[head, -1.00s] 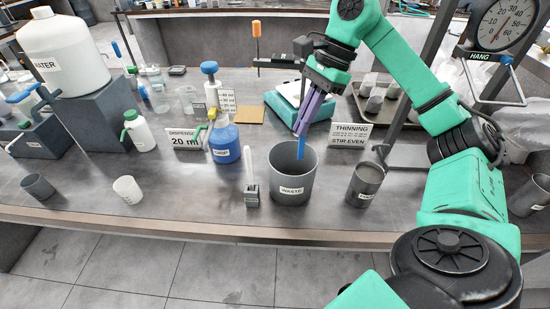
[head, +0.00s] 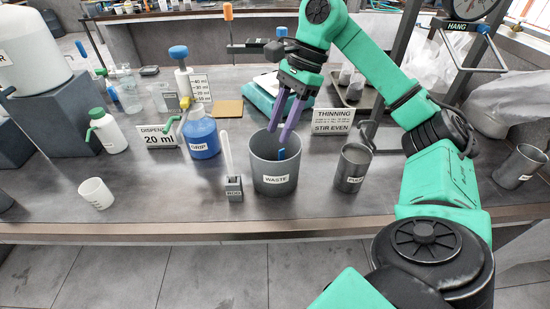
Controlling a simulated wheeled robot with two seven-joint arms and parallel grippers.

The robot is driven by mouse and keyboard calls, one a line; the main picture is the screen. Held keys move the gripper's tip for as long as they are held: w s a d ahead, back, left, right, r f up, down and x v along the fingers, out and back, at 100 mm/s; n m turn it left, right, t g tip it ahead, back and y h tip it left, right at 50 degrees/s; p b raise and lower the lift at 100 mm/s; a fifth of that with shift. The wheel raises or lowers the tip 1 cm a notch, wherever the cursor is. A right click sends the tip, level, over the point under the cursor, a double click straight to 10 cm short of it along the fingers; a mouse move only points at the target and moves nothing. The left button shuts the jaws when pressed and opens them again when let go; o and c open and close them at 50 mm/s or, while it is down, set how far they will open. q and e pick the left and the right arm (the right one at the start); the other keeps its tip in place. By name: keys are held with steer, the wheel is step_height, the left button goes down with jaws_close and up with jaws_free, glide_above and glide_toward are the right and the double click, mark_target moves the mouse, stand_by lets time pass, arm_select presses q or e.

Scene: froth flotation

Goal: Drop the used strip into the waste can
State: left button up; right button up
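The grey waste can (head: 274,181), labelled WASTE, stands upright near the front edge of the bench. The used strip (head: 281,154), a short blue piece, shows inside the can against its inner wall; its lower part is hidden by the rim. My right gripper (head: 279,136) is over the can's mouth, its two purple fingers spread apart and pointing down. The fingers no longer close on the strip, which lies just below their tips. My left gripper is out of view.
A small holder (head: 234,189) with a white stick stands left of the can, and a metal cup (head: 352,168) stands to its right.

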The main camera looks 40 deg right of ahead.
steer(key=shift+w+f, duration=0.1)
steer(key=shift+w, duration=0.05)
steer(key=p+v, duration=1.1)
steer(key=v, duration=0.3)
steer(key=shift+r, duration=0.3)
steer(key=shift+f, duration=0.1)
